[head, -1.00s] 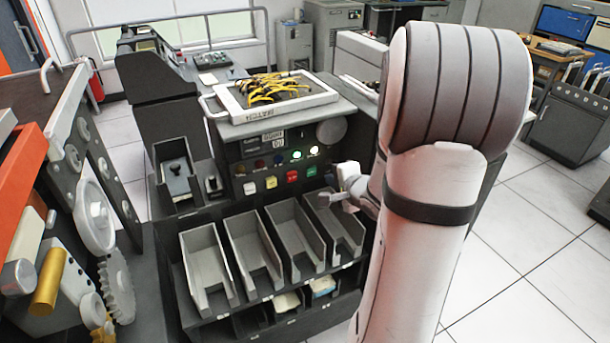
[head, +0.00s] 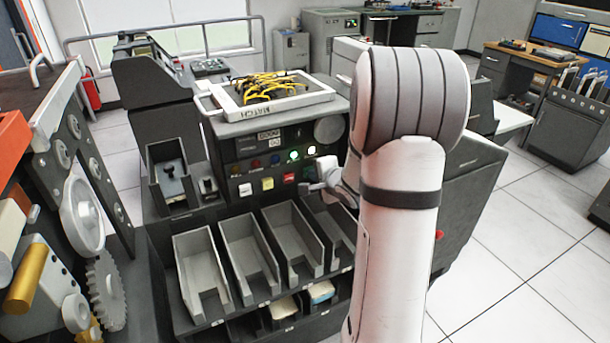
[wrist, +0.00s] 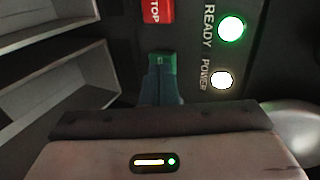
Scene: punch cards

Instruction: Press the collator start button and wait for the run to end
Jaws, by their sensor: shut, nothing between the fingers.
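The collator (head: 232,128) stands ahead with a row of buttons: white (head: 245,190), yellow (head: 267,184), red (head: 289,178) and green (head: 308,173). In the wrist view the red button (wrist: 157,11) reads as a stop button, with the green button (wrist: 172,62) beside it. My gripper (head: 304,188) is shut and empty, just in front of the green button. In the wrist view its fingertips (wrist: 161,66) overlap the green button and hide much of it; I cannot tell whether they touch. The green READY lamp (wrist: 231,28) and white POWER lamp (wrist: 221,80) are lit.
Several open grey card pockets (head: 204,273) lie below the panel, close under my gripper. A tray of yellow wires (head: 275,93) sits on top of the machine. Another machine with gears (head: 88,220) stands at the left. Open floor (head: 530,230) lies at the right.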

